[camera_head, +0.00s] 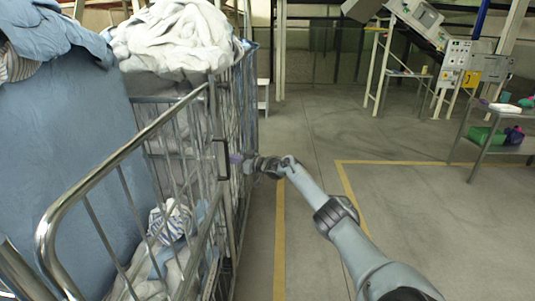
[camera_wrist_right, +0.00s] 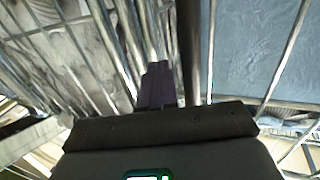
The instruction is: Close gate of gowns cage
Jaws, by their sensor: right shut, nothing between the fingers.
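The gowns cage (camera_head: 250,95) is a metal-barred trolley at the left, holding white and pale linen (camera_head: 180,38). A barred gate panel (camera_head: 118,160) with a rounded tubular top corner reaches from the cage toward the near left. A dark bracket (camera_head: 222,160) sits on the upright where the panel meets the cage side. My right gripper (camera_head: 236,159) is at that upright, just right of the bracket; contact is unclear. Its fingers (camera_wrist_right: 157,85) are shut and empty, close to metal bars in the wrist view. My left gripper is not in view.
A blue fabric-covered load (camera_head: 70,140) stands behind the gate panel at the left. Striped and white cloth (camera_head: 172,222) lies low behind the bars. The floor (camera_head: 310,220) to the right is open, with yellow lines. A metal table (camera_head: 495,125) and machinery (camera_head: 440,50) stand farther right.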

